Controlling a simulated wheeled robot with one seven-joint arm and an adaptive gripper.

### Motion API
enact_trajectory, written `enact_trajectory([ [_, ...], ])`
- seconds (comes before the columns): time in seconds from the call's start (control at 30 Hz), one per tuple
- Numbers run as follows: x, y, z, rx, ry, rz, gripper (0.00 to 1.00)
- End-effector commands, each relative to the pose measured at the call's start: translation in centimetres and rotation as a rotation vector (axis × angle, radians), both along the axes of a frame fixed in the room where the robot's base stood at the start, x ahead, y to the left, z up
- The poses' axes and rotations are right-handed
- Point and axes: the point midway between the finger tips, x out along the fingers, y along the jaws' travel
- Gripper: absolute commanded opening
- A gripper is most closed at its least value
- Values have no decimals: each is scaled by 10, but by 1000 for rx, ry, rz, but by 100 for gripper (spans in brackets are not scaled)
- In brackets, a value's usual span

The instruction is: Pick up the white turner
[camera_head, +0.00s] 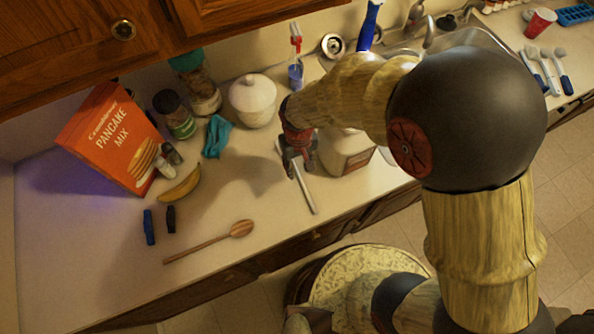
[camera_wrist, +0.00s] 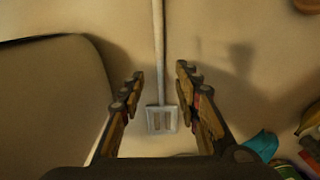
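The white turner (camera_head: 308,191) lies on the counter under my gripper, its handle pointing toward the counter's front edge. In the wrist view, its thin handle (camera_wrist: 158,45) runs up the picture and its slotted head (camera_wrist: 161,119) lies between the fingers. My gripper (camera_head: 300,172) points down over it. The fingers (camera_wrist: 159,76) are open, one on each side of the turner, with nothing held. In the head view, my gripper and arm hide the turner's head. The exact height of the fingertips above the counter is hard to tell.
A pale container (camera_head: 347,152) stands close right of my gripper. A white lidded jar (camera_head: 253,101) and teal cloth (camera_head: 217,136) are behind left. A banana (camera_head: 180,184), wooden spoon (camera_head: 208,243) and pancake mix box (camera_head: 112,138) are left. Bare counter lies between spoon and turner.

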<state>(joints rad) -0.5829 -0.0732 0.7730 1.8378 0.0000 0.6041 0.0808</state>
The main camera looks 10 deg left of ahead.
Motion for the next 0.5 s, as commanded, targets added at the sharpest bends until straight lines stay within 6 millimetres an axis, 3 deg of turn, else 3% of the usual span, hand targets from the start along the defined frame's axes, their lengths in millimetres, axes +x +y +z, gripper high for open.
enact_trajectory([
  [0.2,1,1,-30,0,1,0,33],
  [0.43,1,1,-31,0,0,0,33],
  [0.5,1,1,-31,0,0,0,29],
])
